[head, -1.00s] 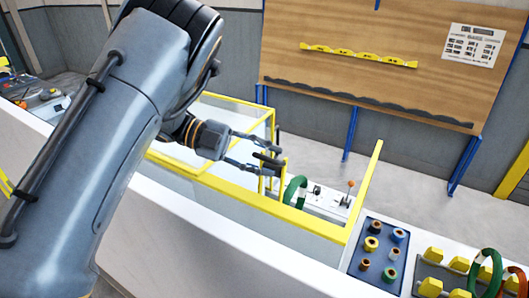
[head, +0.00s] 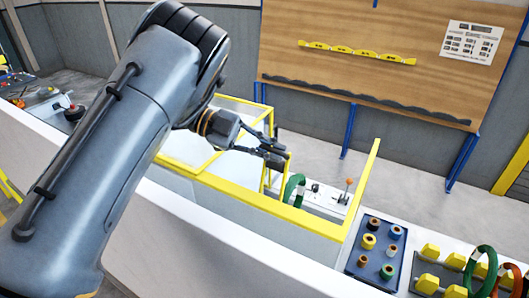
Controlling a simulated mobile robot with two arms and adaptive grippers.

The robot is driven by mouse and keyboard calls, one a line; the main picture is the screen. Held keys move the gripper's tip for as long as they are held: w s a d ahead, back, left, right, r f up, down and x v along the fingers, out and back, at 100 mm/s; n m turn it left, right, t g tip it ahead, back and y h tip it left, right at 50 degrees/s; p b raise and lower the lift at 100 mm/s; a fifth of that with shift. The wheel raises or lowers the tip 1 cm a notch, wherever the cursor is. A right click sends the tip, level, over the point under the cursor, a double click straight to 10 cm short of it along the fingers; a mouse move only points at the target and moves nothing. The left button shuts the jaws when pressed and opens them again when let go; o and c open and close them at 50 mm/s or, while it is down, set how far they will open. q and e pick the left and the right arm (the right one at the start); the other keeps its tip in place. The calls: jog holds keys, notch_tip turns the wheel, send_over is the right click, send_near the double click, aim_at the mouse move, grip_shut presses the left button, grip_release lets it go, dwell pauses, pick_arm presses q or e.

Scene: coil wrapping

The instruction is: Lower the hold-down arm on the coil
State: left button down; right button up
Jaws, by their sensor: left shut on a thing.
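The green coil (head: 293,188) stands upright behind the yellow-framed guard, its lower part hidden by the yellow rail. My left gripper (head: 278,154) is just above and left of the coil, its fingers closed together. It is shut on a small dark part that looks like the end of the hold-down arm; the fingers hide most of it. A thin dark upright piece shows just above the fingertips. My right gripper is not in view.
A yellow guard frame (head: 268,204) surrounds the machine. A lever with an orange knob (head: 347,184) stands right of the coil. A blue tray (head: 358,262) holds several spools. More coils, one green (head: 479,262), stand on a rack at right.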

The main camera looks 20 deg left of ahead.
pick_arm(q)
jog(key=w+d+f+n+g+b, duration=0.1)
jog(key=w+f, duration=0.1)
jog(key=w, duration=0.5)
jog(key=shift+d+n+y, duration=0.15)
jog(key=shift+n+y, duration=0.15)
jog(key=c, duration=1.4)
grip_release()
jog(key=v, duration=1.2)
